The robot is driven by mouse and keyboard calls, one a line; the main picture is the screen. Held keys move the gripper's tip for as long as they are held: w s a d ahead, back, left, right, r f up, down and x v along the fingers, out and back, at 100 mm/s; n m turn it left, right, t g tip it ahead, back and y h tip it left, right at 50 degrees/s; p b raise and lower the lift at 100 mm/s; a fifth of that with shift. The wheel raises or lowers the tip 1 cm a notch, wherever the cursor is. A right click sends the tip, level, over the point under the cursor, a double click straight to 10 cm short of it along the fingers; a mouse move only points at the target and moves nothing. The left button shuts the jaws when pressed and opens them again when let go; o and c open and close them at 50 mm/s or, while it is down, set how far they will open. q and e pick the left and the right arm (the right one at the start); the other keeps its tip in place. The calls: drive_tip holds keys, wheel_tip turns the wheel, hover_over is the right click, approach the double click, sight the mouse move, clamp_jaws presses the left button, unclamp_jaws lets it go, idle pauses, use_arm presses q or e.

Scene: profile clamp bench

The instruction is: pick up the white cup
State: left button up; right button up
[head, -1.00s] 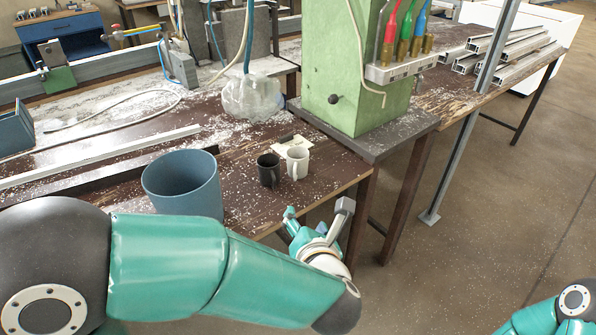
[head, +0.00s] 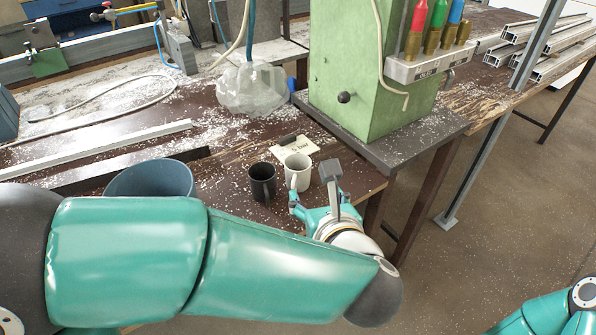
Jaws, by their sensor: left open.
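The white cup (head: 297,170) stands upright on the brown bench near its front corner, beside a black cup (head: 262,182) on its left. My left gripper (head: 312,187) is open, just in front of the white cup and slightly to its right. One finger shows near the cup's lower front and the other at its right side. I cannot tell whether either finger touches it. My right arm shows only at the lower right corner; its gripper is out of view.
A blue bin (head: 150,178) stands left of the cups, partly behind my left arm. A paper note (head: 292,146) lies behind the white cup. A green machine column (head: 362,75) rises behind. A crumpled clear plastic bag (head: 252,88) and metal profiles (head: 95,150) lie on the bench.

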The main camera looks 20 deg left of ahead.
sight(301, 173)
use_arm(q)
drive_tip(key=x, duration=0.9)
drive_tip(key=shift+w+a+f, duration=0.1)
drive_tip(key=shift+a, duration=0.1)
drive_tip(key=shift+p+x, duration=0.65)
drive_tip(key=shift+x, duration=2.15)
drive_tip(key=shift+f, duration=0.1)
drive_tip(key=c, duration=0.9)
drive_tip(key=shift+c, duration=0.2)
